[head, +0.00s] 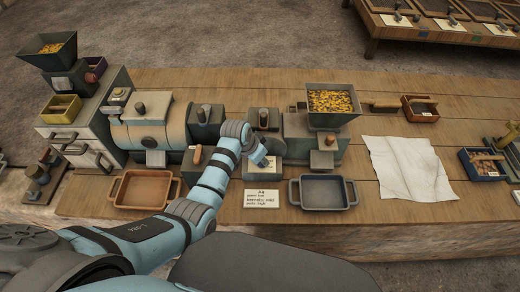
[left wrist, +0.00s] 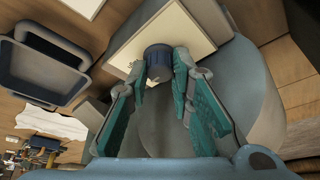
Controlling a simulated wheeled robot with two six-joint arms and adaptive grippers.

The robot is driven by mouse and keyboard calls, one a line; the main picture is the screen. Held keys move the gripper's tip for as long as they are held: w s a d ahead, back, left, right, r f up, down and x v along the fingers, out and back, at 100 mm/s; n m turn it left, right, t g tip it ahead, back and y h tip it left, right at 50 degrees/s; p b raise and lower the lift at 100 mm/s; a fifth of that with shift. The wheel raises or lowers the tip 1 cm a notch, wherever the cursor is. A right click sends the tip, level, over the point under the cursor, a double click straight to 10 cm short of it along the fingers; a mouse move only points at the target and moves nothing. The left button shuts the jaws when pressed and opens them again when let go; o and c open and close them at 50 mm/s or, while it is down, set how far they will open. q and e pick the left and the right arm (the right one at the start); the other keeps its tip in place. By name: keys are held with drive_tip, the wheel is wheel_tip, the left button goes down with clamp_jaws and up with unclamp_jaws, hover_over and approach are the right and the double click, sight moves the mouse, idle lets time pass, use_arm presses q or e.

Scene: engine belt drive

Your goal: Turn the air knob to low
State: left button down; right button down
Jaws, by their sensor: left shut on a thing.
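The air knob (left wrist: 157,60) is a dark blue-grey round knob standing on a pale square plate (left wrist: 196,32) in the left wrist view. My left gripper (left wrist: 160,66) has its teal fingertips on both sides of the knob, shut on it. In the head view my left gripper (head: 259,156) is at the front of the machine in the middle of the bench, above a white card headed "Air" (head: 264,199). The knob is mostly hidden there by the gripper, and its pointer setting cannot be read. My right gripper is not in view.
A brown tray (head: 143,190) is left of my left arm. A dark tray (head: 323,193) is right of the card. A hopper of yellow grains (head: 331,103) tops the machine to the right. White paper (head: 409,167) lies farther right.

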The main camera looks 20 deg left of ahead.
use_arm(q)
drive_tip(key=n+p, duration=0.1)
drive_tip(key=n+y+p, duration=0.1)
drive_tip(key=shift+s+d+r+n, duration=0.1)
drive_tip(key=shift+r+n, duration=0.1)
drive_tip(key=shift+n, duration=0.2)
drive_tip(key=n+y+p, duration=0.1)
drive_tip(key=n, duration=0.1)
drive_tip(key=shift+d+f+n, duration=0.1)
drive_tip(key=shift+n, duration=0.2)
drive_tip(key=shift+f+n+t+y, duration=0.1)
drive_tip(key=shift+n+t+y, duration=0.3)
drive_tip(key=shift+n, duration=0.8)
drive_tip(key=shift+n+g+y, duration=0.3)
drive_tip(key=shift+n+y, duration=0.2)
drive_tip(key=shift+n, duration=0.6)
drive_tip(key=c, duration=1.7)
unclamp_jaws()
